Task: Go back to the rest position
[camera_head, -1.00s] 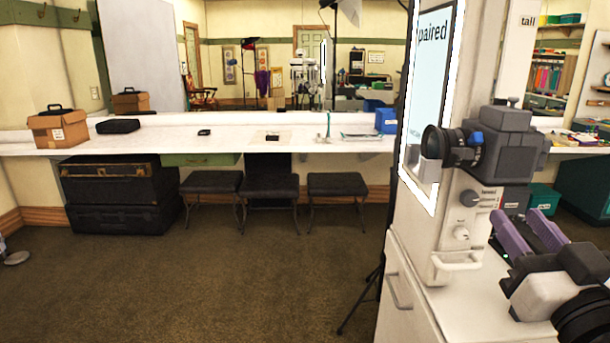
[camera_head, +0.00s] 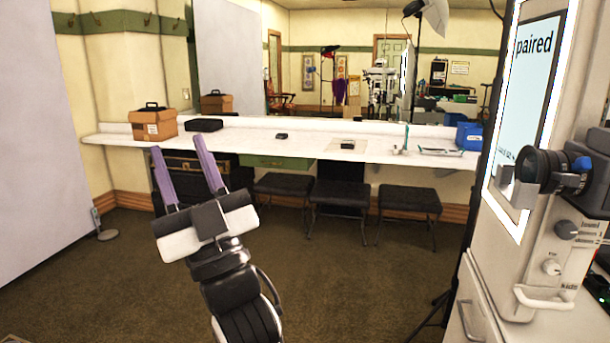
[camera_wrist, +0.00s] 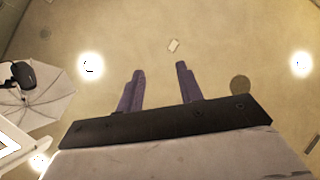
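My gripper (camera_head: 186,178) stands up in the left half of the head view, in front of the long white counter. Its two purple fingers are apart with nothing between them. In the wrist view the fingers (camera_wrist: 158,90) are also apart and empty, and they point up toward the ceiling. My gripper looks clear of the counter and of the things on it, though its exact distance from the counter is hard to tell.
A white counter (camera_head: 300,146) holds a cardboard box (camera_head: 153,125), a black case (camera_head: 204,125) and a blue bin (camera_head: 469,136). Black stools (camera_head: 340,195) stand below. A white cabinet with a camera (camera_head: 550,170) is close on the right. The carpet (camera_head: 330,285) between is clear. A photo umbrella (camera_wrist: 40,100) shows in the wrist view.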

